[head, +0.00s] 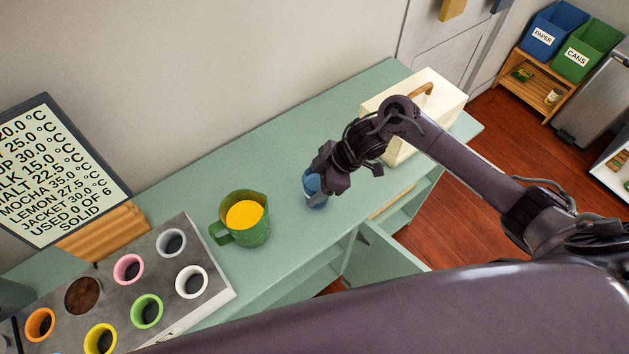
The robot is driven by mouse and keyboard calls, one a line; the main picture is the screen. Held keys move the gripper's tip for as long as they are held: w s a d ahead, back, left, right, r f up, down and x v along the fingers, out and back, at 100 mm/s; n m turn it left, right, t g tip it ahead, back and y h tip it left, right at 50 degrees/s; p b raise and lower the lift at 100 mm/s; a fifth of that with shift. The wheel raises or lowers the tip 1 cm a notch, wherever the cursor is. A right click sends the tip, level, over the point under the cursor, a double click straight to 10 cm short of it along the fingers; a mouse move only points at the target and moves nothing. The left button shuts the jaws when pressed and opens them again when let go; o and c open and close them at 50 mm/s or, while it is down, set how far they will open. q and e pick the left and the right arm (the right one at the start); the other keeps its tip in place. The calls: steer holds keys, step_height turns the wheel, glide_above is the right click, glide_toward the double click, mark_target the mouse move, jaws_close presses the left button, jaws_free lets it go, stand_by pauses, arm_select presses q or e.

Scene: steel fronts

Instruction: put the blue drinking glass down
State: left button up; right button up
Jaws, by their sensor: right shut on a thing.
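The blue drinking glass (314,190) is at the right part of the green counter, partly hidden behind my right gripper. My right gripper (322,184) is shut on the glass. The glass looks close to upright; I cannot tell whether its base touches the counter top (303,127). My left gripper is not in view.
A green jug (257,235) with yellow contents stands left of the glass. A grey rack (215,290) of several coloured cups is at the lower left, near a text board (60,165). A cream box (398,153) with a brown handle stands behind my right arm. A cabinet door (375,262) hangs open below.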

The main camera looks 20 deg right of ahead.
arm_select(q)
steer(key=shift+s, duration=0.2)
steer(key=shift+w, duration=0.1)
arm_select(e)
steer(key=shift+f, duration=0.15)
steer(key=o, duration=0.6)
steer(key=shift+f, duration=0.1)
steer(key=o, duration=0.5)
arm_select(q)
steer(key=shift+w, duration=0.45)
arm_select(e)
steer(key=shift+r, duration=0.3)
arm_select(q)
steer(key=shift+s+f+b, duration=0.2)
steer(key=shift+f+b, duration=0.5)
steer(key=shift+b, duration=0.05)
arm_select(e)
steer(key=v, duration=1.2)
steer(key=shift+f, duration=0.1)
